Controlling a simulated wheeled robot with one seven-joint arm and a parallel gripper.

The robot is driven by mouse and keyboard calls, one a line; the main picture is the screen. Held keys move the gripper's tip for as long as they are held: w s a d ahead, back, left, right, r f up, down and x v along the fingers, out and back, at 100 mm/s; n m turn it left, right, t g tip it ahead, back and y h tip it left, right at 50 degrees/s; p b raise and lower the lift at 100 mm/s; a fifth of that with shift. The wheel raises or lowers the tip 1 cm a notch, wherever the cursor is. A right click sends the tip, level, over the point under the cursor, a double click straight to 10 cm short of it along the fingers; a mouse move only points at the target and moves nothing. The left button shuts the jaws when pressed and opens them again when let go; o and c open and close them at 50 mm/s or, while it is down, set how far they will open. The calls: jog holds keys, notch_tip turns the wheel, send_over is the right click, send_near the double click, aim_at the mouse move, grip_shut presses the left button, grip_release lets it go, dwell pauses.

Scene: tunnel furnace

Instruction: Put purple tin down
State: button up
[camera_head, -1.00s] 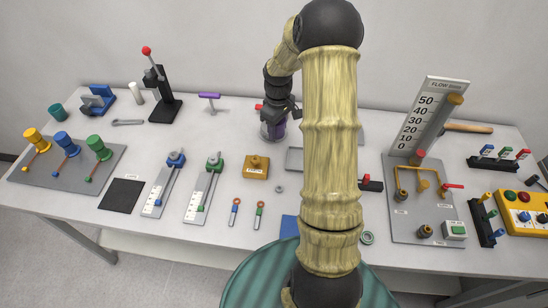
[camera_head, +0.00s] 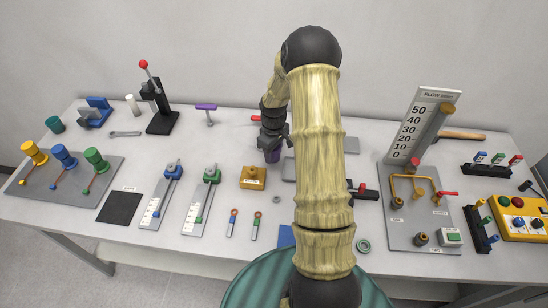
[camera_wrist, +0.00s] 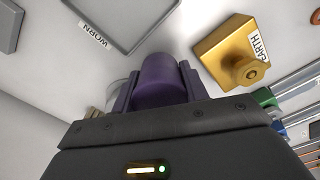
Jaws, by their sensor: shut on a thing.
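The purple tin (camera_head: 272,156) is in my gripper (camera_head: 272,145), in the middle of the table towards the back. Only its lower part shows in the head view, below the dark fingers. In the wrist view the purple tin (camera_wrist: 161,80) sits between the two fingers, and my gripper (camera_wrist: 160,92) is shut on it. I cannot tell whether the tin touches the table, as my fingers and arm cover part of it.
A brass EARTH block (camera_head: 253,177) stands in front of the tin. A grey tray (camera_head: 289,170), labelled WORN in the wrist view (camera_wrist: 120,50), lies close to the tin. A purple T-handle (camera_head: 207,108) stands behind left. Bare table lies left of the tin.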

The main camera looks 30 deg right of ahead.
aim_at(274, 158)
jog(key=shift+f+p, duration=0.3)
jog(key=shift+f, duration=1.25)
jog(key=shift+f, duration=0.15)
jog(key=o, duration=0.9)
jog(key=shift+c, duration=0.2)
notch_tip(274, 158, up, 12)
jog(key=shift+s+r+b, duration=0.1)
jog(key=shift+r+b, duration=0.1)
jog(key=shift+b, duration=1)
